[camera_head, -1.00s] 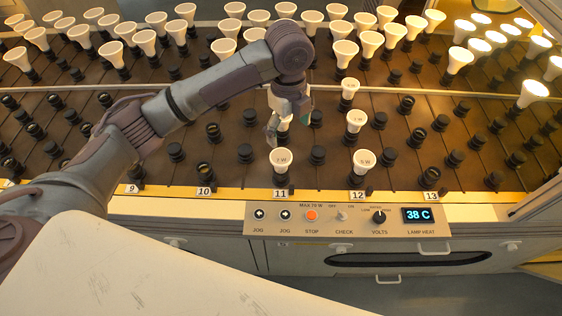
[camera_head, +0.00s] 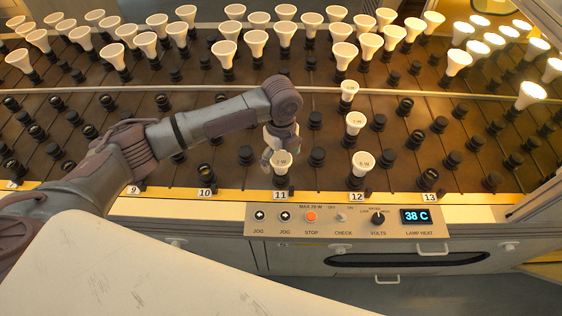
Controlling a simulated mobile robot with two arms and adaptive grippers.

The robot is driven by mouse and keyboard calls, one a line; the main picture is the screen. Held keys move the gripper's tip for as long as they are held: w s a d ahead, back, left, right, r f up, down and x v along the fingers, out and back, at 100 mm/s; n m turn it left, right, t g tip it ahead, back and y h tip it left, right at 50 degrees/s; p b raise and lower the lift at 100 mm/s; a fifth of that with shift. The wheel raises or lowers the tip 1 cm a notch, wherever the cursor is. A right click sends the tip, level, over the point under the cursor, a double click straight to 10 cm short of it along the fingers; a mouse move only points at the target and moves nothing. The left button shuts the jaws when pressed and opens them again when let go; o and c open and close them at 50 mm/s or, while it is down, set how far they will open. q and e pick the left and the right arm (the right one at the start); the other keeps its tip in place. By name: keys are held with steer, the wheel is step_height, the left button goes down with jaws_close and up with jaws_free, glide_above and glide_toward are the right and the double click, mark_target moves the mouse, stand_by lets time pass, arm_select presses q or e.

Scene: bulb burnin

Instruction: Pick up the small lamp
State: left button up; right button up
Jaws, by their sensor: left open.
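Several small white lamps with wattage marks stand upright in black sockets on the brown board. One lamp (camera_head: 281,165) is at position 11, its top partly covered by my left gripper (camera_head: 272,157). The gripper is open, pointing down, with its fingers at the upper left edge of this lamp; I cannot tell whether they touch it. Another lamp (camera_head: 362,163) stands at position 12, with two more lamps behind it, a middle one (camera_head: 355,123) and a far one (camera_head: 349,90). My right gripper is not in view.
Empty black sockets (camera_head: 317,157) surround the lamps. Many larger lamps (camera_head: 284,33) fill the back rows, and lit ones (camera_head: 530,94) stand at the right. A control panel (camera_head: 345,218) reading 38 C lies along the front edge. A pale surface (camera_head: 150,270) is at the lower left.

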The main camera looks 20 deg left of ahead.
arm_select(q)
steer(key=shift+f, duration=0.75)
steer(key=c, duration=1.2)
steer(key=shift+c, duration=0.3)
steer(key=shift+r, duration=0.15)
